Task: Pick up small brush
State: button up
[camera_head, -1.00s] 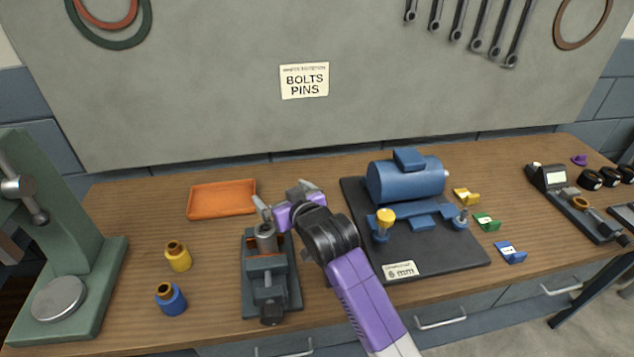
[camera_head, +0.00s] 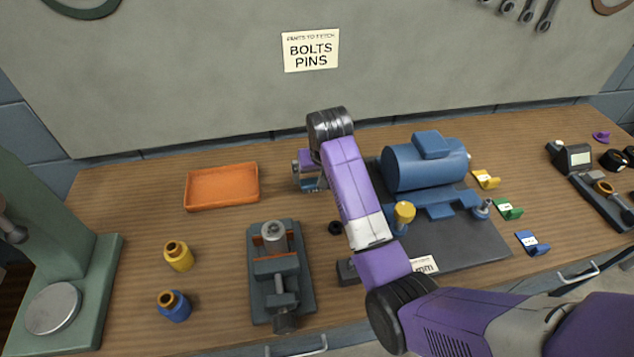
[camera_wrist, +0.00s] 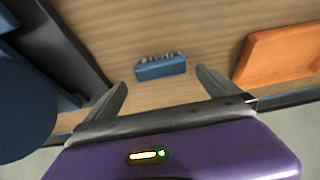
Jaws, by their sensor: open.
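I cannot make out a small brush for certain in either view. A small blue block (camera_wrist: 160,67) with a row of small pale and dark marks along its top lies on the wooden bench in the wrist view. I cannot tell whether it is the brush. My gripper (camera_wrist: 163,82) is open and empty, with the block ahead and between its two fingers in the picture. In the head view my gripper (camera_head: 308,178) is at the back of the bench, between the orange tray and the blue motor, and partly hidden by my arm.
An orange tray (camera_head: 222,188) lies left of my gripper. A vise (camera_head: 278,283) holding a round metal part (camera_head: 271,231) stands in front. A blue motor (camera_head: 425,165) on a dark mat (camera_head: 460,245) is close on the right.

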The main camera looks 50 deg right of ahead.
aim_at(316, 180)
jog(key=shift+p+x, duration=0.5)
jog(key=shift+x, duration=1.85)
jog(key=shift+w, duration=0.15)
jog(key=shift+r, duration=0.1)
jog(key=c, duration=1.2)
jog(key=shift+r, duration=0.1)
notch_tip(316, 180, up, 20)
jog(key=b, duration=0.2)
